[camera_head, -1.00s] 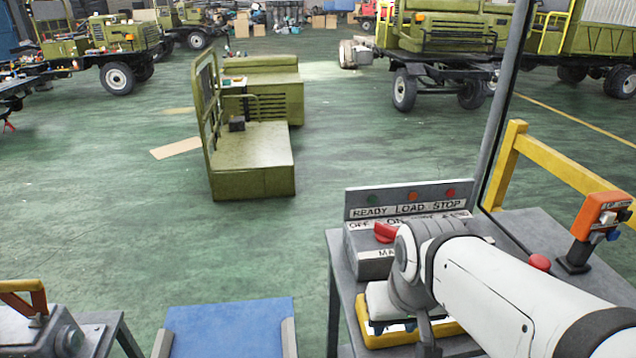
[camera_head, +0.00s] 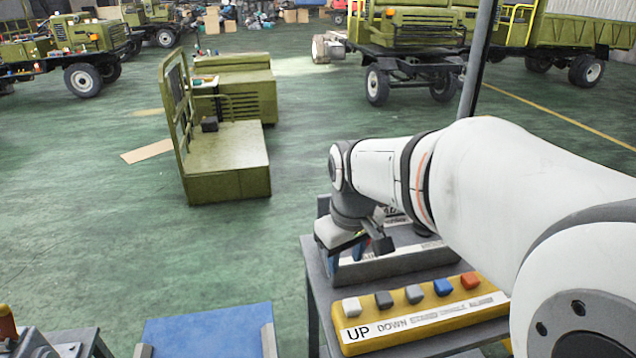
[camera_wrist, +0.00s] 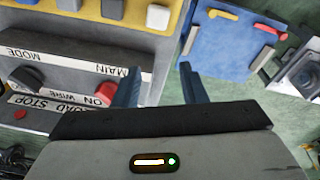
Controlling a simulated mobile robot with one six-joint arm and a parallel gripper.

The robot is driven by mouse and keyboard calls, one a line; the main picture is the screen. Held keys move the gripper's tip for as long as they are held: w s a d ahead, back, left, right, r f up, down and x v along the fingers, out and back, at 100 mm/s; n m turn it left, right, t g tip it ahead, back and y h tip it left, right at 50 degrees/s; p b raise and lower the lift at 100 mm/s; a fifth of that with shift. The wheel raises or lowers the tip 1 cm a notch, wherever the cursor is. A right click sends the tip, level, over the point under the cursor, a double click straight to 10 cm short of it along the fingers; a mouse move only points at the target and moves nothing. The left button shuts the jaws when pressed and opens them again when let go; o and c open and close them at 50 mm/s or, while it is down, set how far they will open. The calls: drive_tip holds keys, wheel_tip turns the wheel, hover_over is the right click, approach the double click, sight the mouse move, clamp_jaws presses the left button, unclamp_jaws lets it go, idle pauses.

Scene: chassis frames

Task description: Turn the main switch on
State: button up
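The main switch is a red knob (camera_wrist: 105,92) on the grey switch box (camera_wrist: 75,58), beside the word MAIN, in the wrist view, where the lettering is upside down. Which way the knob points is hard to tell. The box shows in the head view (camera_head: 395,264), but my arm and gripper hide the knob there. My gripper (camera_wrist: 160,80) is open and empty. Its left finger in the wrist view appears just right of the red knob; I cannot tell whether they touch. In the head view my gripper (camera_head: 346,258) hangs at the box's left end.
A dark knob (camera_wrist: 25,78) sits by the MODE label. A yellow button box (camera_head: 435,318) with several coloured buttons lies in front of the switch box on the grey table (camera_head: 318,285). A blue panel (camera_head: 208,332) lies left of the table. A grey post (camera_head: 476,65) stands behind.

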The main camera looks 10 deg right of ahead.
drive_tip(key=w+d+n+p, duration=0.1)
drive_tip(key=w+d, duration=0.1)
drive_tip(key=w, duration=0.3)
drive_tip(key=w+d+n+g+p, duration=0.1)
drive_tip(key=w+d+n, duration=0.1)
drive_tip(key=w+d, duration=0.1)
drive_tip(key=w+d+r+n+p, duration=0.1)
drive_tip(key=w+d+n, duration=0.1)
drive_tip(key=w, duration=0.4)
drive_tip(key=shift+w+d+g+p, duration=0.3)
drive_tip(key=shift+w+d, duration=0.05)
drive_tip(key=shift+d, duration=0.3)
drive_tip(key=shift+w+d+f, duration=0.1)
drive_tip(key=shift+w+f, duration=0.05)
drive_tip(key=shift+f, duration=0.1)
drive_tip(key=shift+f+n, duration=0.3)
drive_tip(key=shift+f, duration=0.1)
drive_tip(key=shift+f+p, duration=0.5)
drive_tip(key=shift+f, duration=2.9)
drive_tip(key=shift+c, duration=0.4)
